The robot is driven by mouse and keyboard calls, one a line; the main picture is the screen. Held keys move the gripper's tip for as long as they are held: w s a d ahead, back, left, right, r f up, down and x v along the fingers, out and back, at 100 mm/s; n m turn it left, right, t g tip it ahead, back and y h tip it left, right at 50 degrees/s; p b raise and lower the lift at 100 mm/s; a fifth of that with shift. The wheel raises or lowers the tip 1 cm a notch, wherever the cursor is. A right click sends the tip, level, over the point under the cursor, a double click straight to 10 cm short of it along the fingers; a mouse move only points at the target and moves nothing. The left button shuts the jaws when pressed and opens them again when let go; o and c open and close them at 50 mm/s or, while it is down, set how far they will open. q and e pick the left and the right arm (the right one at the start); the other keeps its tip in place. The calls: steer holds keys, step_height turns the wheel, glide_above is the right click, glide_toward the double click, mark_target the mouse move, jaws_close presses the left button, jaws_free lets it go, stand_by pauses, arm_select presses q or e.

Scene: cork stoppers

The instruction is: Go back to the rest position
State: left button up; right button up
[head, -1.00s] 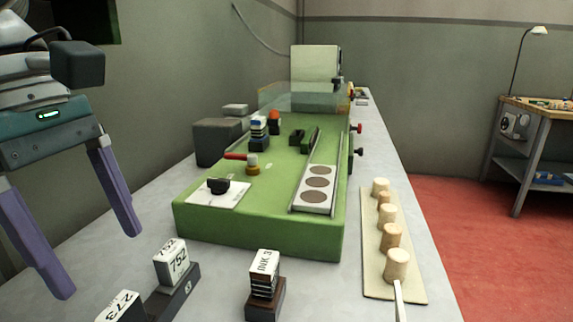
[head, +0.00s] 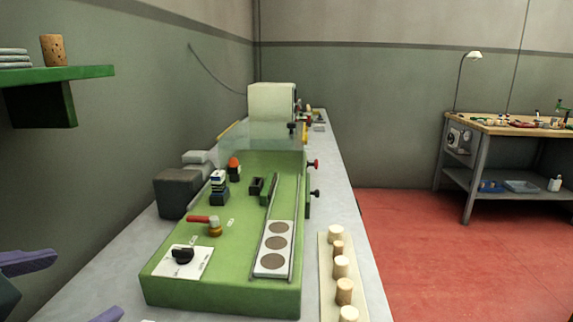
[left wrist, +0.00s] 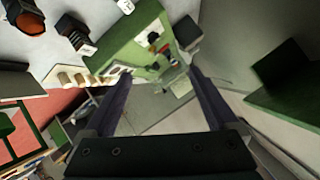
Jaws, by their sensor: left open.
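My left gripper (head: 90,284) shows at the lower left edge of the head view, with only parts of its purple fingers in frame. The fingers are apart with nothing between them. In the left wrist view the same gripper (left wrist: 161,73) is open and empty, its fingers pointing toward the green machine (left wrist: 140,45). In the head view the green machine (head: 222,290) stands on the pale bench, to the right of my gripper. Several pale cork stoppers (head: 341,266) stand in a row on a cream board (head: 327,290) to the machine's right. My right gripper is not in view.
A green wall shelf (head: 85,72) at the upper left holds a brown cork (head: 53,50). A dark grey box (head: 178,194) sits left of the machine. A workbench (head: 500,125) with a lamp stands at the far right, beyond open red floor (head: 440,250).

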arm_select(q)
steer(key=s+d+f+n+g+h+p, duration=0.15)
steer(key=s+f+g, duration=0.25)
steer(key=s, duration=0.5)
steer(key=s+f+n+g+p, duration=0.1)
steer(key=s+f+n+g, duration=0.2)
steer(key=s+g, duration=0.35)
step_height(320, 180, up, 38)
steer(key=t+p, duration=0.2)
steer(key=p, duration=3.5)
steer(key=shift+s+a+f, duration=0.15)
steer(key=shift+s+a, duration=0.15)
steer(key=shift+f, duration=0.1)
